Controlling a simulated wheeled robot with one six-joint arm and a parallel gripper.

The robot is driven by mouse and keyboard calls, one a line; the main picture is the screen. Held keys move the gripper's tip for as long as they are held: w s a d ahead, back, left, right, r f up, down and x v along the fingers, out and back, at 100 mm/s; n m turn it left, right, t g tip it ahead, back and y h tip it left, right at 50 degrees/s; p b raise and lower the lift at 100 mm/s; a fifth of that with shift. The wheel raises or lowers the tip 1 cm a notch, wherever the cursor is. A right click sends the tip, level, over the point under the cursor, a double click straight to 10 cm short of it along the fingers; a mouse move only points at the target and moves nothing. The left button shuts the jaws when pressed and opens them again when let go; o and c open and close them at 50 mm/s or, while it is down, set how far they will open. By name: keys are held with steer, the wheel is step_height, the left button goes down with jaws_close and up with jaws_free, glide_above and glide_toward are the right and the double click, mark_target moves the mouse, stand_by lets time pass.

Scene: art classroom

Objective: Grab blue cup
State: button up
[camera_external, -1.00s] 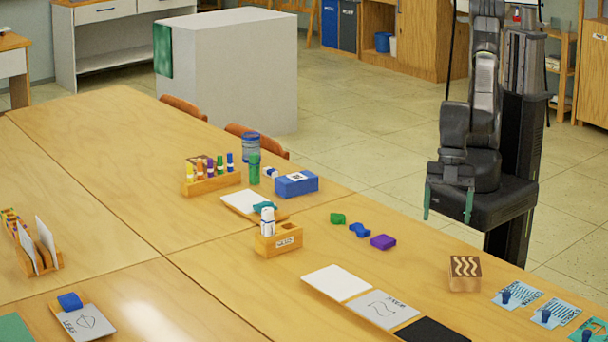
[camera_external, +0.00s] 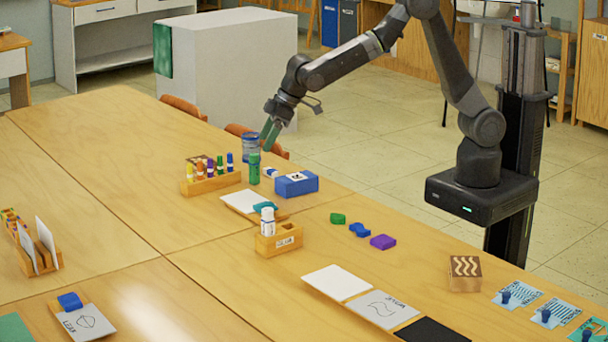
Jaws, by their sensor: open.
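The blue cup (camera_external: 249,152) is a see-through blue vessel standing upright near the far edge of the long wooden table. My gripper (camera_external: 269,134) has green fingers and points downward at the cup's upper right side. One finger overlaps the cup in this view, so I cannot tell whether it touches. The jaws are open and hold nothing that I can see. The lower part of the cup is partly hidden by a green marker-like cylinder (camera_external: 254,169) in front of it.
A wooden holder (camera_external: 214,184) with several coloured markers stands left of the cup. A blue box (camera_external: 296,184) is to its right, and a white tray (camera_external: 240,201) lies in front. Chair backs (camera_external: 184,107) rise behind the table edge. The table's far left is clear.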

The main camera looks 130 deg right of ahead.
steer(key=s+d+m+h, duration=0.1)
steer(key=s+d, duration=0.2)
steer(key=d, duration=0.2)
steer(key=s+d+m, duration=0.2)
steer(key=s+d, duration=0.1)
steer(key=d, duration=0.3)
steer(key=m+g+h, duration=0.1)
steer(key=m, duration=0.1)
glide_toward(249, 142)
steer(key=s+d+r, duration=0.2)
steer(key=x, duration=0.5)
steer(key=p+x, duration=0.1)
steer(key=x, duration=0.2)
steer(key=shift+s+a+f, duration=0.1)
steer(key=shift+s+f, duration=0.1)
steer(key=shift+s, duration=0.1)
steer(key=shift+p+x, duration=0.3)
steer(key=shift+x, duration=2.3)
steer(key=shift+a, duration=0.25)
steer(key=shift+c, duration=0.5)
steer(key=c, duration=1)
